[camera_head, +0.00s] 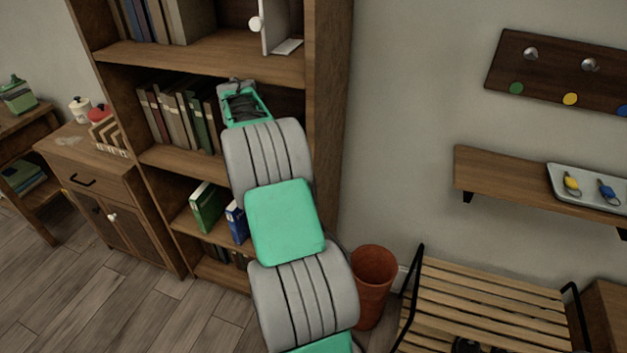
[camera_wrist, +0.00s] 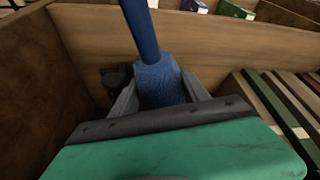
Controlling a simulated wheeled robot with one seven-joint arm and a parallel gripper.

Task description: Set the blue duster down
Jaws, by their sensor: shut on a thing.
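The blue duster (camera_wrist: 142,28) shows in the wrist view, with a smooth blue shaft and a thicker, textured blue part between my fingers. My gripper (camera_wrist: 158,82) is shut on that thicker part. In the head view my gripper (camera_head: 238,86) is inside the middle compartment of the wooden bookshelf (camera_head: 330,120), right of a row of books. The duster cannot be made out in the head view. Its lower end is hidden by my gripper in the wrist view, and I cannot tell whether it touches the shelf.
Books (camera_head: 178,115) stand close on the left of the compartment; they show at right in the wrist view (camera_wrist: 285,110). A green binder (camera_head: 207,205) and a blue one (camera_head: 236,220) stand on the shelf below. A terracotta bin (camera_head: 373,285) stands right of the bookshelf.

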